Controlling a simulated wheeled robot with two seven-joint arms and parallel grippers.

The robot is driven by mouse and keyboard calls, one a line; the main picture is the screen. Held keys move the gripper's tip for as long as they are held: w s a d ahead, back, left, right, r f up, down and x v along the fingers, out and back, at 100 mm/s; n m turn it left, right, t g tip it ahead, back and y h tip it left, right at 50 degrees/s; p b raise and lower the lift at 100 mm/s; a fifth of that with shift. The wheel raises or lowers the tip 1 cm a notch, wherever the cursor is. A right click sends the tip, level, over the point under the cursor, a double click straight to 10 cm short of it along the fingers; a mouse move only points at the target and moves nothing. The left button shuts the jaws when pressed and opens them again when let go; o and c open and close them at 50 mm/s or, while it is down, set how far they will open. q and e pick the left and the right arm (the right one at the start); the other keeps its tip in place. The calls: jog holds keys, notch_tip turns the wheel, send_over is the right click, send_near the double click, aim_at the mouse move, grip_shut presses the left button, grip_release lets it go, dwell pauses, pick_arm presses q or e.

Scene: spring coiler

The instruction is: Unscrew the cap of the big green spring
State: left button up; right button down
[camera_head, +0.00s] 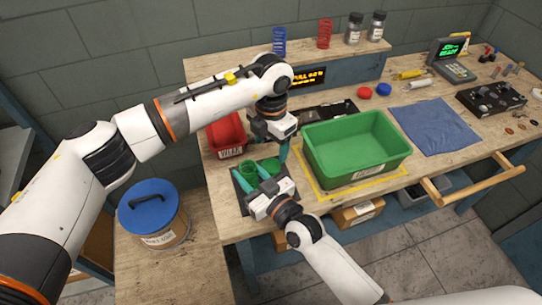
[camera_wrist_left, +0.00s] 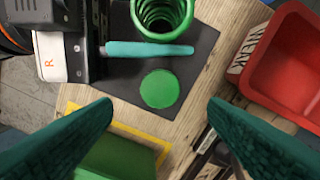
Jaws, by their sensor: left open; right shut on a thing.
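The big green spring (camera_head: 249,172) stands on a black mat (camera_head: 239,201); in the left wrist view its coils (camera_wrist_left: 162,14) show from above with an open top. My right gripper (camera_head: 251,180) is shut on the spring, one teal finger lying along its side in the left wrist view (camera_wrist_left: 148,49). A flat green disc, which looks like the cap (camera_wrist_left: 160,89), lies apart from the spring near the mat's edge; it also shows in the head view (camera_head: 270,166). My left gripper (camera_head: 268,152) is open and empty above the mat, its fingers (camera_wrist_left: 160,105) spread either side of the disc.
A green bin (camera_head: 358,150) stands right of the mat inside yellow tape. A red bin (camera_head: 226,133) stands behind the mat. A blue cloth (camera_head: 434,124) lies farther right. Blue (camera_head: 279,41) and red (camera_head: 324,33) springs stand on the back shelf. A blue-lidded bucket (camera_head: 155,214) is at left.

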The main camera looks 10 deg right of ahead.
pick_arm(q)
jog(key=shift+r, duration=2.15)
pick_arm(e)
jog(key=c, duration=0.8)
grip_release()
jog(key=shift+c, duration=0.2)
jog(key=shift+s+d, duration=0.1)
pick_arm(q)
jog(key=shift+f+b, duration=0.75)
jog(key=shift+f, duration=0.05)
pick_arm(e)
jog(key=v, duration=1.1)
jog(key=shift+s+d+f, duration=0.1)
jog(key=shift+s+d, duration=0.15)
jog(key=shift+s, duration=0.05)
pick_arm(q)
jog(key=shift+w+d, duration=0.1)
pick_arm(e)
jog(key=shift+f, duration=0.1)
jog(key=shift+f+b, duration=0.5)
jog(key=shift+b, duration=0.15)
jog(key=shift+f+b, duration=0.5)
jog(key=shift+f, duration=0.05)
pick_arm(q)
jog(key=w+d, duration=0.1)
jog(key=d, duration=0.1)
jog(key=w+d, duration=0.1)
jog(key=d, duration=0.1)
jog(key=shift+w, duration=0.35)
